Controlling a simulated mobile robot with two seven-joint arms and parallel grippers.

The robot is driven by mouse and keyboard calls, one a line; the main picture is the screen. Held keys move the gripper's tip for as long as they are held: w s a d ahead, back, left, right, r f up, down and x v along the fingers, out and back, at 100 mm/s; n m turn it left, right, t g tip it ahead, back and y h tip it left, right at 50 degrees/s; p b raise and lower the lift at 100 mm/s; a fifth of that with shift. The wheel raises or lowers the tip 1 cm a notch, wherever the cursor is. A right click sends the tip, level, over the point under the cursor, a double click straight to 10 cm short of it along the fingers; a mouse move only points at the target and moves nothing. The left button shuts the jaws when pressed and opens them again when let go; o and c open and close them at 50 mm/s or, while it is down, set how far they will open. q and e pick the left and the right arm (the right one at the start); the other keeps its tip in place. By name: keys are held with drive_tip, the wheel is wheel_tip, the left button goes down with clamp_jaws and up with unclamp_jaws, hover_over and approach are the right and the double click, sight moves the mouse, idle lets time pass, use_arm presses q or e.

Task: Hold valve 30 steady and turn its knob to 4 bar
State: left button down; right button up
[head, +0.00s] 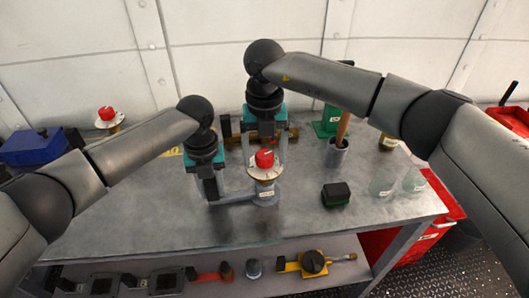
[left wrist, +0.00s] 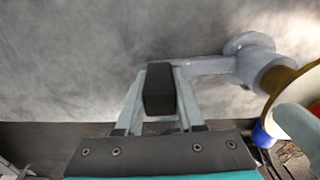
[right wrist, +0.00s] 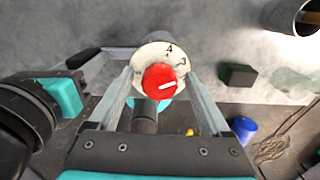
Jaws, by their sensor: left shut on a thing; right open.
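The valve (head: 265,193) stands on the metal bench with a red knob (head: 264,158) over a white dial (head: 262,172); its label is too small to read. In the right wrist view the white mark on the knob (right wrist: 160,82) points right, a little below the 3; the 4 is at the top of the dial. My right gripper (right wrist: 155,78) is open, its fingers on either side of the knob with gaps. My left gripper (left wrist: 160,90) is shut on the valve's dark handle (left wrist: 160,92), at the end of the grey arm (left wrist: 205,65) running to the valve body.
A black-green block (head: 337,194), glass jars (head: 383,182) and a metal cup (head: 337,152) with a wooden handle stand to the right. Another red-knobbed valve (head: 107,114) and a blue box (head: 35,146) are at back left. The bench front (head: 150,235) is clear.

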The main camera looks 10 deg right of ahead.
drive_tip(key=shift+c, duration=0.4)
clamp_jaws()
drive_tip(key=shift+n, duration=0.4)
drive_tip(key=n, duration=0.4)
use_arm(q)
drive_tip(key=shift+a, duration=0.1)
use_arm(e)
drive_tip(key=n, duration=0.4)
drive_tip(key=shift+a, duration=0.1)
drive_tip(key=shift+n, duration=0.4)
idle(0.4)
drive_tip(key=shift+o, duration=0.4)
unclamp_jaws()
